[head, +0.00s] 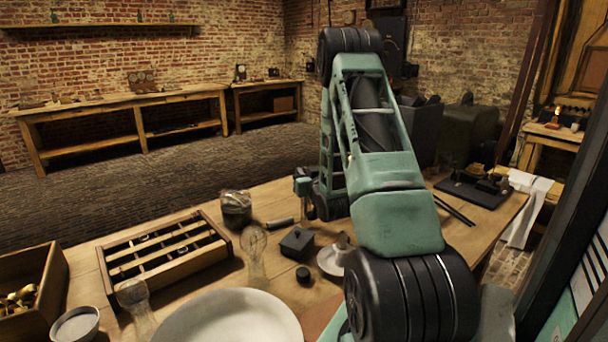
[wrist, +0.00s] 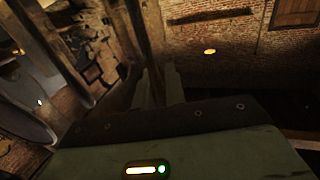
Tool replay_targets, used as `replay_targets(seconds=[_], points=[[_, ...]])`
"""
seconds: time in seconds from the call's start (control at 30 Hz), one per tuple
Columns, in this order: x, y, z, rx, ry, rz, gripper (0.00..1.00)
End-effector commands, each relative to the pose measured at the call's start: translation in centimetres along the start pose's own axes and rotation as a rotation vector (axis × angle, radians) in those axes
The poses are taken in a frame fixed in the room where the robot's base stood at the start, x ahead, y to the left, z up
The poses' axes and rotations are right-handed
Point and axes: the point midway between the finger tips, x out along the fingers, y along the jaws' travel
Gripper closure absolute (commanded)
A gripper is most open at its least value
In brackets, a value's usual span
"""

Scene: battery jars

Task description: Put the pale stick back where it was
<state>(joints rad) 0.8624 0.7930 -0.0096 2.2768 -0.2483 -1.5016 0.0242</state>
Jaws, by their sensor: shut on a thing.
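In the wrist view my gripper (wrist: 158,88) shows as two dim fingers close together, pointing toward the brick wall. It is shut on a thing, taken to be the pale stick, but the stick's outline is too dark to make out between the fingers. In the head view my arm bends down behind its own links, and the fingers are hidden there. No pale stick shows clearly on the workbench (head: 120,262) in the head view. Two thin dark rods (head: 455,208) lie on the bench to the right of my arm.
A wooden slotted rack (head: 108,268) stands left on the bench, beside a wooden box (head: 62,283). A white basin (head: 228,318), glass vessels (head: 254,252), a dark pot (head: 236,210), a black block (head: 297,242) and a white candle-holder dish (head: 328,263) crowd the middle. A dark tray (head: 500,193) sits far right.

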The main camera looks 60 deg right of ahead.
Motion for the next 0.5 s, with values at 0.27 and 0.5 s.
replay_targets(seconds=[0.27, 0.5], points=[[0.02, 0.02, 0.21, 0.000, 0.003, 0.000, 1.00], [0.01, 0.03, 0.50, 0.000, 0.002, 0.001, 0.68]])
